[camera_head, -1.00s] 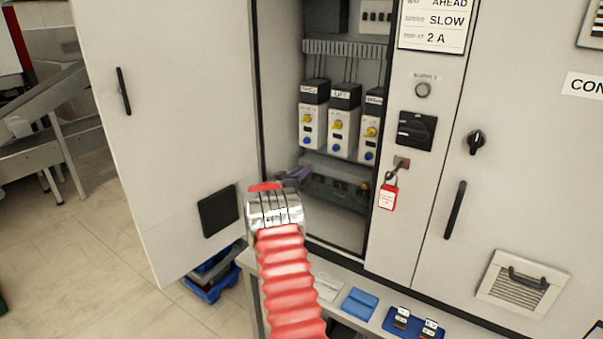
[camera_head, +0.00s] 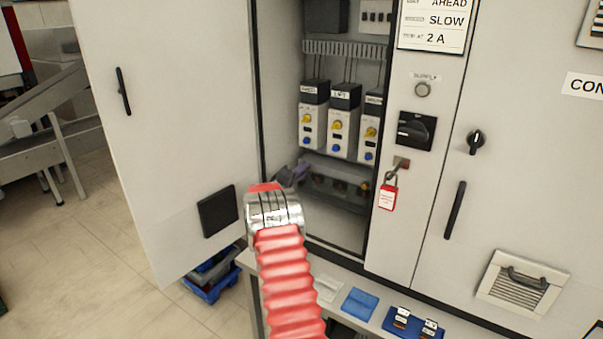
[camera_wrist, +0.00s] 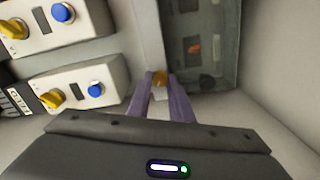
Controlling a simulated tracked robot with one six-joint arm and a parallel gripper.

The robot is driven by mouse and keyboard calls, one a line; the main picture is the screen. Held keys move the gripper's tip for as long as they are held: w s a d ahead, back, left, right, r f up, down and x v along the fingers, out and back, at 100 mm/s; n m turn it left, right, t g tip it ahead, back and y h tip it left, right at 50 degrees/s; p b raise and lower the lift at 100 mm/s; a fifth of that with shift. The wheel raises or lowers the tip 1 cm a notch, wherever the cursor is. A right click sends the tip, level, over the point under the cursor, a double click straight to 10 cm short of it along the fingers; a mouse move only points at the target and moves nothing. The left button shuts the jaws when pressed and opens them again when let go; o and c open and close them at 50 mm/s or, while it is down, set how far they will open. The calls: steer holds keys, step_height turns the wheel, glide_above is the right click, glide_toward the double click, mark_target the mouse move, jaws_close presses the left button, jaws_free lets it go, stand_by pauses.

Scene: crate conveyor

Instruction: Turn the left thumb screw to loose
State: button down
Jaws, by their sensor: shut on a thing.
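Drive units (camera_head: 343,128) with yellow knobs and blue buttons stand just above the cover. The open cabinet door (camera_head: 165,110) is on the left. A red padlock tag (camera_head: 388,197) hangs to the right. A shelf with blue items (camera_head: 360,303) runs below.

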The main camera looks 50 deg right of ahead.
steer(key=n, duration=1.6)
steer(key=f+n, duration=0.1)
steer(key=n, duration=0.7)
steer(key=shift+a, duration=0.1)
steer(key=shift+n, duration=0.4)
steer(key=c, duration=1.9)
jaws_free()
steer(key=o, duration=0.3)
steer(key=shift+r, duration=0.25)
steer(key=a, duration=0.4)
steer(key=s+a, duration=0.1)
steer(key=a, duration=0.8)
steer(key=shift+s+a, duration=0.2)
steer(key=shift+a, duration=0.15)
